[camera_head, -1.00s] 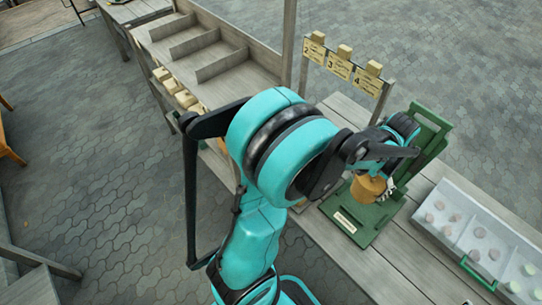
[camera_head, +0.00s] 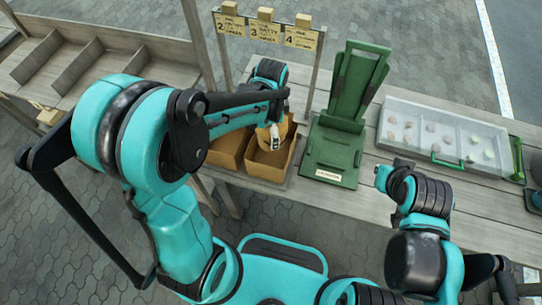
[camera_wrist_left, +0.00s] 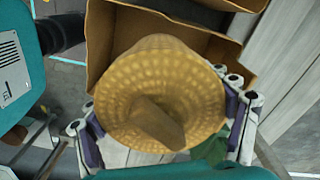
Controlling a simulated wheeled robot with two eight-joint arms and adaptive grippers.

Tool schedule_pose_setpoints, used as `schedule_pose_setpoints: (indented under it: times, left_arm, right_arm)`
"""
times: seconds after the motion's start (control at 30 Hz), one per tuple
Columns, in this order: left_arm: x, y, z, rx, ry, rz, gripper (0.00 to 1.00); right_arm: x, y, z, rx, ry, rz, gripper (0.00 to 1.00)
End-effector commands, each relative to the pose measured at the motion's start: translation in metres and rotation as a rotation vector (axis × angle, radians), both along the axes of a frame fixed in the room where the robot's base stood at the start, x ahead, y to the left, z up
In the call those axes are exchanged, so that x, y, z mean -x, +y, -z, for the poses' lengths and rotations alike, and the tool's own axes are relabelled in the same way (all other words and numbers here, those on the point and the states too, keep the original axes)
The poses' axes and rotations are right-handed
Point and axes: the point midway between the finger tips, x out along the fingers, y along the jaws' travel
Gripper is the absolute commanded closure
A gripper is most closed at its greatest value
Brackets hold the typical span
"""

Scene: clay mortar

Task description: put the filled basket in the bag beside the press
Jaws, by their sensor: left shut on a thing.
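My left gripper (camera_head: 273,136) is shut on a tan woven basket (camera_wrist_left: 112,88). The basket is mostly hidden by the gripper in the head view (camera_head: 287,127). In the wrist view a brown wedge-shaped piece (camera_wrist_left: 160,122) shows at its middle. The basket is held over or close to the opening of a brown open-topped bag (camera_head: 267,171) just left of the green press (camera_head: 331,150). I cannot tell whether it is inside the rim. A second brown bag (camera_head: 226,154) stands to its left. My right arm shows, but I cannot make out its fingers.
A clear-lidded tray (camera_head: 440,126) with several round pieces lies right of the press. A sign rack (camera_head: 266,31) with numbered cards stands behind the bags. A wooden divided bin (camera_head: 100,40) is at the upper left. Bare planks (camera_head: 310,195) lie before the press.

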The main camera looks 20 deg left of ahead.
Motion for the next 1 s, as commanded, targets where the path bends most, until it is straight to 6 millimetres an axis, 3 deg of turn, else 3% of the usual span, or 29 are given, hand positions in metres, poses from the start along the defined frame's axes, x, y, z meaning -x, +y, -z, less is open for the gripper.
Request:
schedule_pose_setpoints:
  times: [0.2, 0.4, 0.57, 0.77, 1.0]
  left_arm:
    - [0.002, -0.004, 0.027, 0.0, 0.0, 0.106, 0.59]
    - [0.002, -0.003, 0.062, 0.0, 0.0, 0.105, 0.59]
    - [0.002, -0.003, 0.074, 0.0, 0.0, 0.104, 0.59]
    - [0.002, -0.003, 0.102, 0.0, 0.0, 0.103, 0.59]
    - [0.002, -0.003, 0.105, 0.0, 0.0, 0.102, 0.59]
  right_arm:
    - [0.0, 0.0, 0.013, 0.0, 0.0, 0.0, 1.0]
    - [0.0, 0.0, 0.027, 0.0, 0.0, 0.0, 1.0]
    - [0.0, 0.0, 0.03, 0.0, 0.0, 0.0, 1.0]
    - [0.0, 0.0, 0.043, 0.0, 0.0, 0.0, 1.0]
    - [0.0, 0.0, 0.043, 0.0, 0.0, 0.0, 1.0]
